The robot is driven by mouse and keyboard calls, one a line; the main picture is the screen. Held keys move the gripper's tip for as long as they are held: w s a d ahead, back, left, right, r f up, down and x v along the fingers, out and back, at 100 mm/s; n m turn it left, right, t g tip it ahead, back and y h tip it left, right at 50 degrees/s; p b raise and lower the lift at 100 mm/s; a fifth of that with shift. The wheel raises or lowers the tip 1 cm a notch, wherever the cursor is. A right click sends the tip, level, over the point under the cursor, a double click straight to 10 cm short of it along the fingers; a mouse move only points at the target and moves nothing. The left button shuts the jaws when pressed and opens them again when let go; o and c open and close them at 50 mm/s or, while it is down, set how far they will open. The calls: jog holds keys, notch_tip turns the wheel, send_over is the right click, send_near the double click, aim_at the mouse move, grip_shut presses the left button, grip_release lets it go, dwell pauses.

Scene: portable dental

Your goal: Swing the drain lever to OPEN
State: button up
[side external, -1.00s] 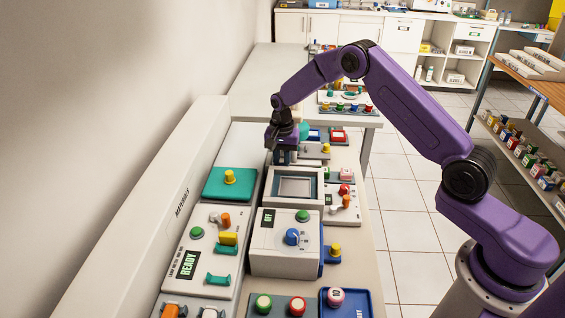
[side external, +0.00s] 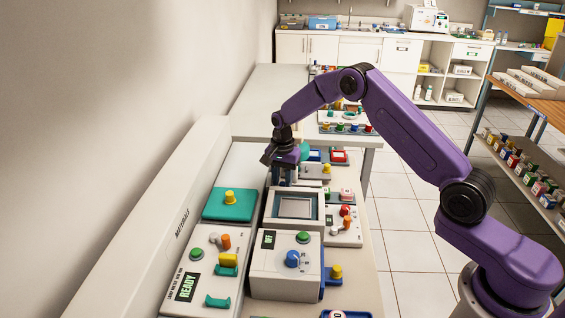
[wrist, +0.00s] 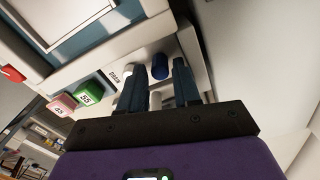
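The panel marked DRAIN (wrist: 115,75) is in the wrist view, with a dark blue cylindrical handle (wrist: 160,66) and white round pieces beside it. The blue handle appears between the fingertips of my gripper (wrist: 159,72); I cannot tell whether they touch it. My gripper is open, its two dark fingers apart. In the side external view my gripper (side external: 283,178) points down just behind the white box with a framed grey window (side external: 268,205). There its body hides the drain lever, and the lever's position cannot be read.
A teal block with a yellow knob (side external: 230,203) lies left of the window box. A white unit with a blue dial (side external: 292,258) stands in front, and a small panel with red and orange knobs (side external: 345,228) is to the right. A low wall (side external: 165,215) runs along the left.

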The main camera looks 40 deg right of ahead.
notch_tip(320, 180, up, 17)
dwell(0.4)
jog(key=n+t+y, duration=0.2)
jog(key=n+t, duration=0.2)
jog(key=n, duration=1.4)
send_near(283, 183)
jog(key=x, duration=0.9)
grip_shut()
